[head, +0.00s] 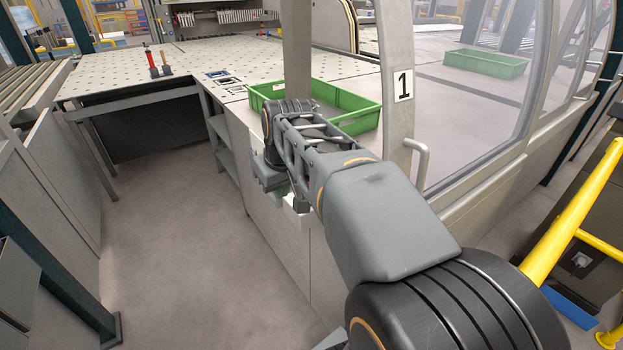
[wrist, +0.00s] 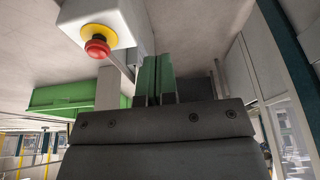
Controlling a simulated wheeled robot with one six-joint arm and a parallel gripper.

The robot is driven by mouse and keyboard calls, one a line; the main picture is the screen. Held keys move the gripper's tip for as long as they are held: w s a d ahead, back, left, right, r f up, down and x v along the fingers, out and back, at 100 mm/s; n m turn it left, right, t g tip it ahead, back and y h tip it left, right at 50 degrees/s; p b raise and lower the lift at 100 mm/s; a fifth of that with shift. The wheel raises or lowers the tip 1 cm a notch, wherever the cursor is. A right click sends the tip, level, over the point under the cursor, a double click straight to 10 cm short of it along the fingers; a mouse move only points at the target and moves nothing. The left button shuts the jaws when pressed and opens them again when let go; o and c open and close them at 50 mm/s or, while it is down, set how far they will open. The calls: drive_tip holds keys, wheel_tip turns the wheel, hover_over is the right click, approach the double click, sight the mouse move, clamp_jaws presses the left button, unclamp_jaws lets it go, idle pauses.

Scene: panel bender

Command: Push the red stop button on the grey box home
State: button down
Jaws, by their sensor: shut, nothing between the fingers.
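The red stop button (wrist: 97,47) shows in the wrist view at upper left, on a yellow collar (wrist: 99,33). It sticks out from a face of the pale grey box (wrist: 128,22). My gripper (wrist: 155,62) is shut and empty, its two green-faced fingers side by side. In the wrist view the fingertips lie to the right of the button and apart from it, beside the box. In the head view my arm reaches to the white cabinet front and hides the button; the fingertips are mostly hidden there too.
A green crate (head: 358,101) stands on the cabinet top behind my arm; a green crate also shows in the wrist view (wrist: 62,97). A door frame with a handle (head: 421,160) and a "1" sign stands to the right. Open floor (head: 190,240) lies to the left.

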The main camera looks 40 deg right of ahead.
drive_tip(key=w+d+r, duration=0.1)
drive_tip(key=d+r, duration=0.2)
drive_tip(key=d, duration=0.3)
drive_tip(key=w+d+r, duration=0.2)
drive_tip(key=d+r, duration=0.2)
drive_tip(key=d, duration=0.3)
drive_tip(key=shift+w+b, duration=0.15)
drive_tip(key=shift+b, duration=0.25)
drive_tip(key=shift+f, duration=0.1)
drive_tip(key=x, duration=1.1)
drive_tip(key=shift+f+b, duration=0.3)
drive_tip(key=shift+f, duration=0.05)
drive_tip(key=shift+s+f, duration=0.2)
drive_tip(key=shift+f, duration=0.95)
drive_tip(key=shift+f, duration=0.1)
